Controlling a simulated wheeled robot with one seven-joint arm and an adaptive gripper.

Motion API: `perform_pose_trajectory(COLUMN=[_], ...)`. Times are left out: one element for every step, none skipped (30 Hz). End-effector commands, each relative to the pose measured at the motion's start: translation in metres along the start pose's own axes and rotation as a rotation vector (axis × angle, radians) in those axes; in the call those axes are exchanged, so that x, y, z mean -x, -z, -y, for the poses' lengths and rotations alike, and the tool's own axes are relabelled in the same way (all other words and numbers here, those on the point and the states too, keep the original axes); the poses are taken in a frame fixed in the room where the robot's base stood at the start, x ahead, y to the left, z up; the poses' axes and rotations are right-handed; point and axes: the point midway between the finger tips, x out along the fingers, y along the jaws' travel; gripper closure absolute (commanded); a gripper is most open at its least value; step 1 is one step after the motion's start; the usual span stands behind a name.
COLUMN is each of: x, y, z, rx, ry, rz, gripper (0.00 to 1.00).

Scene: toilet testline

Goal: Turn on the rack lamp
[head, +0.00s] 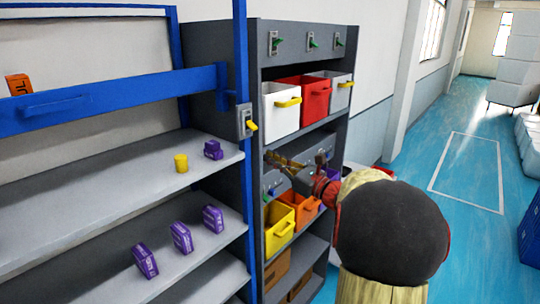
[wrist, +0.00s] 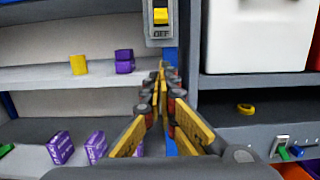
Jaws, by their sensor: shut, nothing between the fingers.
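A grey switch plate with a yellow lever (head: 249,124) is mounted on the blue front post of the left rack. In the wrist view the switch (wrist: 161,17) is at the top centre, with OFF printed beneath its yellow lever; its upper part is cut off. My gripper (head: 270,157) is shut and empty, in front of the grey rack, below and right of the switch in the head view. In the wrist view its fingertips (wrist: 162,68) meet just below the switch plate and look apart from it. The lamp itself is not identifiable.
The grey rack has green-lever switches (head: 312,42) on top, then white (head: 281,112) and red (head: 315,103) bins, with yellow and orange bins below. Blue floor (head: 420,165) is open at right.

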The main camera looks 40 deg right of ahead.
Motion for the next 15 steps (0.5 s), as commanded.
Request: perform_pose_trajectory(x=[-0.011, -0.016, -0.024, -0.03, -0.036, -0.044, -0.05, -0.056, -0.064, -0.07, -0.075, -0.083, -0.08, -0.076, -0.074], y=[0.0, 0.0, -0.001, -0.001, 0.0, 0.0, -0.001, -0.001, 0.0, -0.001, -0.001, -0.001, -0.008, -0.014, -0.02], z=[-0.001, -0.001, -0.001, -0.002, -0.001, -0.001, -0.001, -0.001, -0.001, -0.001, -0.001, -0.001, 0.0, 0.0, 0.001], rx=[-0.002, -0.002, -0.001, -0.001, -0.002, -0.002, -0.001, 0.0, -0.001, -0.001, -0.001, -0.001, 0.003, 0.004, 0.004], ry=[-0.003, -0.004, -0.004, -0.004, -0.004, -0.004, -0.004, -0.003, -0.004, -0.003, -0.002, -0.004, 0.0, 0.001, 0.002], rz=[-0.001, 0.0, 0.0, -0.001, -0.001, -0.001, -0.001, -0.001, -0.001, -0.001, -0.001, -0.001, 0.001, 0.002, 0.002], gripper=[1.0, 1.0, 1.0, 1.0, 1.0, 1.0, 1.0, 1.0, 1.0, 1.0, 1.0, 1.0, 1.0, 1.0, 1.0])
